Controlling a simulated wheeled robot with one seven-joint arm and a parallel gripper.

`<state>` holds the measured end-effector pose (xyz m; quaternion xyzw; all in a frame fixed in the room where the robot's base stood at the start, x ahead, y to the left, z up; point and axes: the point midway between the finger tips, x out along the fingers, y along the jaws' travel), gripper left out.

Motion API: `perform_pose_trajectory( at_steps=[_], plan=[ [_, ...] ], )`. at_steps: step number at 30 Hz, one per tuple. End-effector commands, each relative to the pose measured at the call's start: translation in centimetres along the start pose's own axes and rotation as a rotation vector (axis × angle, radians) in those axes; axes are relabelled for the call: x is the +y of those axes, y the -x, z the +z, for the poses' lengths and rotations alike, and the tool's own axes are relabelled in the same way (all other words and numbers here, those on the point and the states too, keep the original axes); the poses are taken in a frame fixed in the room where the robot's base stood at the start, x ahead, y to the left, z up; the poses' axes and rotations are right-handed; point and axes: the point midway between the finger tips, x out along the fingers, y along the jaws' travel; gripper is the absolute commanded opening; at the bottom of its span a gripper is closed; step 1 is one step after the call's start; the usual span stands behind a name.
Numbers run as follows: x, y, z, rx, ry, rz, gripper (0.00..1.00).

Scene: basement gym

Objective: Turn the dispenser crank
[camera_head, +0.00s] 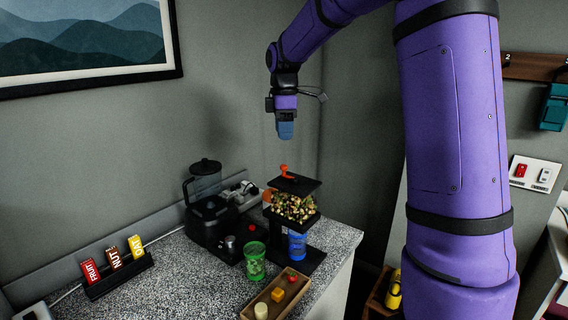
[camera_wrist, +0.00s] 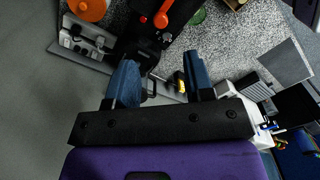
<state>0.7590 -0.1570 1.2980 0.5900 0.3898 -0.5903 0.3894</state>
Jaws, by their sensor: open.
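The dispenser (camera_head: 294,207) stands on the speckled counter, with a black top and a clear hopper of mixed nut-like pieces. A red-orange crank (camera_head: 285,172) sits on its top; a red-orange handle, apparently this crank, shows at the top edge of the wrist view (camera_wrist: 161,16). A blue cup (camera_head: 297,245) stands under the hopper. My gripper (camera_head: 285,132) hangs pointing down above the crank, clear of it. In the wrist view its two blue fingers (camera_wrist: 159,68) are apart, with nothing between them.
A black blender-like machine (camera_head: 207,205) stands left of the dispenser. A green cup (camera_head: 255,262) and a wooden tray (camera_head: 275,309) with small blocks are in front. A rack of labelled cards (camera_head: 120,277) is at the left. An orange round part (camera_head: 268,195) is beside the dispenser.

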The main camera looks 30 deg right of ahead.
Motion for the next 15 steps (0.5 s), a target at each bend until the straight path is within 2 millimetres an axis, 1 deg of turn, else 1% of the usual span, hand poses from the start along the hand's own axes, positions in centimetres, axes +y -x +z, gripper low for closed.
perform_pose_trajectory(
  at_steps=[9, 15],
  plan=[
    [-0.1, -5.5, 0.0, -0.001, -0.001, -0.003, 0.48],
    [-0.1, -8.3, 0.0, -0.001, -0.001, -0.002, 0.48]
  ],
)
